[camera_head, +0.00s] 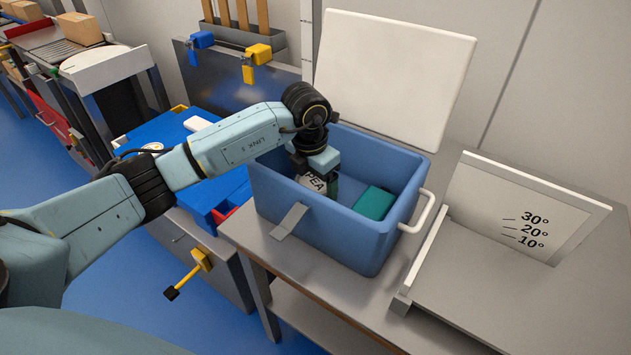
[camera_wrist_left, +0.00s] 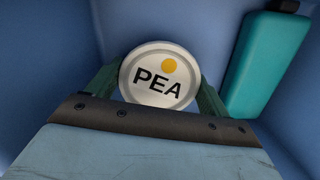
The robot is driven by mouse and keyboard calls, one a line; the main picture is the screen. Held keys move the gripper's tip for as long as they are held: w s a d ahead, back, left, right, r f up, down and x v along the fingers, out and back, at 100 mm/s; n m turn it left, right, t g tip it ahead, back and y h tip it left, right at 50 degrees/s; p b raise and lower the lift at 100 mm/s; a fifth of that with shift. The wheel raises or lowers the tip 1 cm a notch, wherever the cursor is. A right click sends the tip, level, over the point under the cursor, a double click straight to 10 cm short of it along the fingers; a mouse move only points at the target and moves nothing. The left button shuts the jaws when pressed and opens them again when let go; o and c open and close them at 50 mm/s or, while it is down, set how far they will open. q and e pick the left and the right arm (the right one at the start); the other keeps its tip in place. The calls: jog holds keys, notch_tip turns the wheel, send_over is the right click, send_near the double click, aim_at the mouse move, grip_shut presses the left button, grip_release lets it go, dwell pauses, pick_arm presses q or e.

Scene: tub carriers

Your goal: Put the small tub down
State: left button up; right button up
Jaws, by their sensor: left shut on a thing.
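The small tub (camera_head: 312,182) has a round white lid marked PEA with a yellow dot. It also shows in the left wrist view (camera_wrist_left: 158,76), between the two green fingers. My left gripper (camera_head: 322,186) reaches down into the blue bin (camera_head: 318,228) and is shut on the tub. The gripper hides part of the tub in the head view. I cannot tell whether the tub's base touches the bin floor. My right gripper is not in view.
A teal bottle or box (camera_head: 374,203) lies in the bin's right part; it shows in the wrist view (camera_wrist_left: 264,62). The bin's white lid (camera_head: 394,75) stands open behind. An angle board (camera_head: 520,215) is at right. A blue case (camera_head: 187,160) is at left.

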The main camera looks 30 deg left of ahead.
aim_at(311, 183)
pick_arm(q)
jog(key=shift+f, duration=0.1)
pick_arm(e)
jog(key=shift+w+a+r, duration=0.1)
pick_arm(q)
jog(key=o, duration=1.1)
jog(key=shift+o, duration=0.2)
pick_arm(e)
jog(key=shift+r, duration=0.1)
pick_arm(q)
jog(key=shift+r, duration=0.2)
notch_tip(311, 183, up, 12)
jog(key=s+p, duration=0.1)
jog(key=p, duration=0.1)
jog(key=shift+s+a+p, duration=0.2)
jog(key=shift+a+p, duration=0.05)
jog(key=shift+p, duration=0.1)
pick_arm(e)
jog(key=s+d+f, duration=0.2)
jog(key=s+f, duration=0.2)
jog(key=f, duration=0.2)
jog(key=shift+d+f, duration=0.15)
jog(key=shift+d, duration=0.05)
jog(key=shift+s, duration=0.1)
